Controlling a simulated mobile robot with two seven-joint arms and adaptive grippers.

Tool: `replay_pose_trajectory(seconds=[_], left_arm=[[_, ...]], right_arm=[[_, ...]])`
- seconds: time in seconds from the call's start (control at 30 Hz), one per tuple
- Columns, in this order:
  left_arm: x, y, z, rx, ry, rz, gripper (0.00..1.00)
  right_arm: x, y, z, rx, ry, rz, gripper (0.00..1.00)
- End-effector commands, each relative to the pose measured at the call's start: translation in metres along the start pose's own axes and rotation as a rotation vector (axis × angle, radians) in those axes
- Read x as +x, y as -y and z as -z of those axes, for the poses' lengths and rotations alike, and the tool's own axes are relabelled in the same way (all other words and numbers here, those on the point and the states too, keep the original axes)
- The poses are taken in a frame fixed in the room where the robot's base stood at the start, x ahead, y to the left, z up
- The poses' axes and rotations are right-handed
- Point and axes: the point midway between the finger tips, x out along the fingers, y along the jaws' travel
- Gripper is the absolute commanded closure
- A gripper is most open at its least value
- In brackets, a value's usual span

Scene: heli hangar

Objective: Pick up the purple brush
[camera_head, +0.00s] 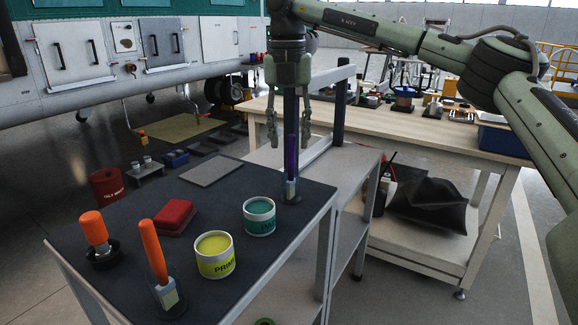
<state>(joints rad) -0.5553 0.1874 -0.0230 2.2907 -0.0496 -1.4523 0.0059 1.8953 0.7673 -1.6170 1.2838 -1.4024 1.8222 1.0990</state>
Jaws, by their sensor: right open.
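The purple brush (291,154) stands upright in a small holder near the far right edge of the dark-topped cart (120,283). My right gripper (289,134) points straight down over it. Its two fingers are spread apart, one on each side of the brush's dark upper handle, and do not appear to touch it. The brush's pale lower end (291,187) shows below the fingers. How deep the brush lies between the fingers is hard to tell. My left gripper is out of view.
A teal can (259,220) and yellow can (215,264) stand nearer on the cart, with two orange-handled tools (153,252) (94,229), a red block (175,216) and a flat grey plate (211,170). A wooden workbench (430,135) stands behind at right.

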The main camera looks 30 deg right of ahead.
Motion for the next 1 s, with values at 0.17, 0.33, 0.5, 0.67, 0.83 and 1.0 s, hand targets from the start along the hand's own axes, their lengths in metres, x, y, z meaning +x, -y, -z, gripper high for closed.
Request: replay_pose_trajectory(seconds=[0.17, 0.33, 0.5, 0.67, 0.83, 1.0], left_arm=[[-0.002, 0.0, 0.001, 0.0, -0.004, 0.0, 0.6], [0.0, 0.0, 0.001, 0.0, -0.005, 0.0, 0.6], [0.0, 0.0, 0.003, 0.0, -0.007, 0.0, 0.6], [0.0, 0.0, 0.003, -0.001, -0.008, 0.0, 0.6], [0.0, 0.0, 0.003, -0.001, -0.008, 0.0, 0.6], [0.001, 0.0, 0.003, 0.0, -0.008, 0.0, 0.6]], right_arm=[[0.026, 0.004, -0.001, 0.001, -0.002, 0.002, 0.6], [0.046, 0.003, -0.001, 0.001, 0.0, 0.0, 0.6], [0.05, 0.003, -0.001, 0.001, 0.001, -0.001, 0.6], [0.05, 0.003, -0.001, 0.001, 0.001, -0.001, 0.66], [0.05, 0.003, -0.001, 0.001, 0.001, -0.001, 0.87], [0.05, 0.003, -0.001, 0.001, 0.001, -0.001, 1.0]])
